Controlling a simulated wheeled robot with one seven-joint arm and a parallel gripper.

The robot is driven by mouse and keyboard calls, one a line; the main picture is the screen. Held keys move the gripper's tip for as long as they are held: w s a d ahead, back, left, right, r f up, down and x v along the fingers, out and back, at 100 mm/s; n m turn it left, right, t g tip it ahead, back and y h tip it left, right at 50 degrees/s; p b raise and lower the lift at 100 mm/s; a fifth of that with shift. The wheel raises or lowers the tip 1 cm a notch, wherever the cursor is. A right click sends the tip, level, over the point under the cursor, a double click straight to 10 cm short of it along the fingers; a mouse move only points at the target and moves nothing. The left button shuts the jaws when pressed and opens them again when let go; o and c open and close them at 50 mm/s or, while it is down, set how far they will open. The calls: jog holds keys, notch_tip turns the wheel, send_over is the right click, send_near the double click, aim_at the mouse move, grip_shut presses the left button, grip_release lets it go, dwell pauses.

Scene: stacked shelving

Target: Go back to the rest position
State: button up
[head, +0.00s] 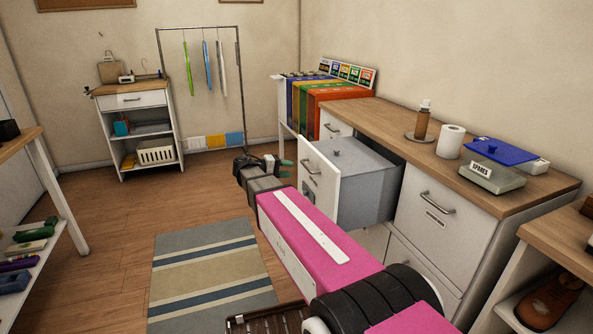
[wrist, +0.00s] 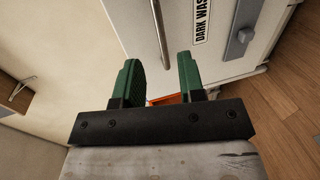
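My gripper (head: 262,162) is at the end of my pink arm, beside the front of a pulled-out drawer (head: 320,180) in the white counter. In the wrist view my gripper (wrist: 160,78) shows two green fingers standing apart with nothing held between them. The drawer handle (wrist: 160,35) lies ahead of the fingers, apart from them. A label reading "DARK WAS", cut off by the frame edge, is on the front beside it. An orange thing shows low between the fingers and is too hidden to name.
The wooden counter (head: 385,128) carries a brown bottle (head: 422,120), a paper roll (head: 450,142) and a scale marked "SPARES" (head: 492,176). A striped rug (head: 210,268) lies on open floor. A shelf (head: 30,255) stands at left; a clothes rack (head: 240,85) stands behind.

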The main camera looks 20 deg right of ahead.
jog(key=shift+a+r, duration=0.15)
jog(key=shift+a, duration=0.45)
jog(key=shift+s, duration=0.1)
jog(key=s+d+f+y, duration=0.2)
jog(key=s+f+y, duration=0.6)
jog(key=f, duration=0.5)
jog(key=s+a+f+m+y, duration=0.1)
jog(key=s+a+f+y, duration=0.5)
jog(key=s, duration=0.5)
jog(key=shift+s+a+f+g+y, duration=0.2)
jog(key=shift+f+g+y, duration=0.2)
jog(key=shift+f+y, duration=0.5)
